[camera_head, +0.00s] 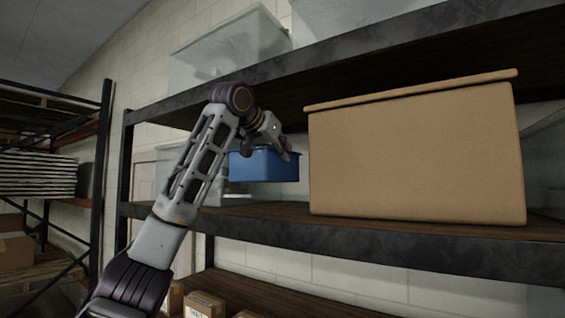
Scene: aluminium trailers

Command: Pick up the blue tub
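The blue tub (268,167) is between a clear bin and a large brown box, above the middle shelf board. A gap shows under it, so it looks clear of the board, and it looks roughly level. My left gripper (285,152) reaches in from the left, with its fingers pointing down at the tub's right rim. The fingers appear shut on that rim, though the fingertips are small and partly hard to make out. The gripper and wrist cover part of the tub's top. My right gripper is not in view.
The large brown lidded box (415,155) stands close on the right. A clear bin (185,175) is behind my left arm. The upper shelf (330,62) hangs just above and holds clear bins. The middle shelf's front edge (350,240) runs below.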

